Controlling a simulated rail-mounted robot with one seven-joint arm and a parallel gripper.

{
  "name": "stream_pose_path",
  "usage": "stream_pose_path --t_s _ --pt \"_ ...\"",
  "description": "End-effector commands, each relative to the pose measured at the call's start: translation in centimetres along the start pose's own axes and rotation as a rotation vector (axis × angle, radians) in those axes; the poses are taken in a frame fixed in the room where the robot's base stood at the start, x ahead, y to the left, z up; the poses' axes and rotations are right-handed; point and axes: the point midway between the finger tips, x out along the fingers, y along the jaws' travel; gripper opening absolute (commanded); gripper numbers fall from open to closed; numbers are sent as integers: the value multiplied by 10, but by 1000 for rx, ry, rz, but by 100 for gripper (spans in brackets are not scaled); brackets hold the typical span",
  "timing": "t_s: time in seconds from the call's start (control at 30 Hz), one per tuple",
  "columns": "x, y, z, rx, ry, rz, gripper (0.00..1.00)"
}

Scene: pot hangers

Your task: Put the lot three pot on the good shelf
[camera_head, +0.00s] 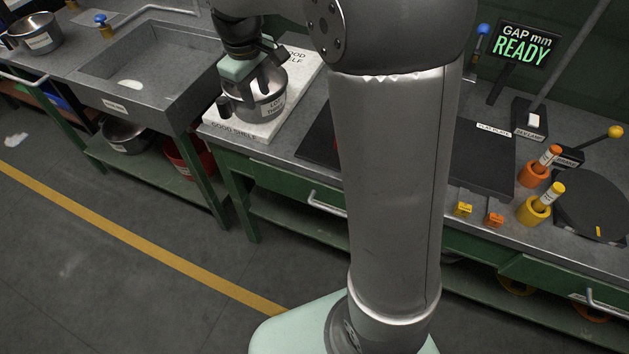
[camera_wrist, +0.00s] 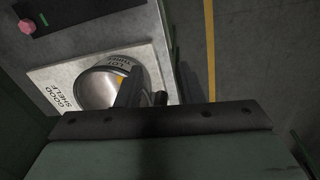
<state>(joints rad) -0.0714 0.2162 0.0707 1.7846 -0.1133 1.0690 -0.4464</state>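My gripper (camera_head: 246,97) is down at the pot's left side. In the wrist view the pot (camera_wrist: 98,88) shows its round open top and a small yellow patch inside, and the slab (camera_wrist: 68,76) shows around it. The fingers (camera_wrist: 145,95) are at the pot's rim, one over the pot and one outside it. Whether they press on the rim cannot be made out.
A sink (camera_head: 150,60) lies left of the slab, with another pot (camera_head: 38,32) beyond it. A pot (camera_head: 125,135) and a red bucket (camera_head: 188,158) are on the lower shelf. Right of my arm are a black plate (camera_head: 480,160), orange and yellow holders (camera_head: 533,208) and a "READY" display (camera_head: 522,47).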

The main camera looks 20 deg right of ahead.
Motion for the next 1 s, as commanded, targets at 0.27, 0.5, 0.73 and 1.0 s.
stream_pose_path --t_s 0.27,0.5,0.73,1.0 --pt "13 -87 174 446 -9 -60 34" --pt "35 -125 229 614 -17 -92 34" --pt "36 -126 231 621 -19 -93 34" --pt "36 -126 231 619 -19 -93 34"
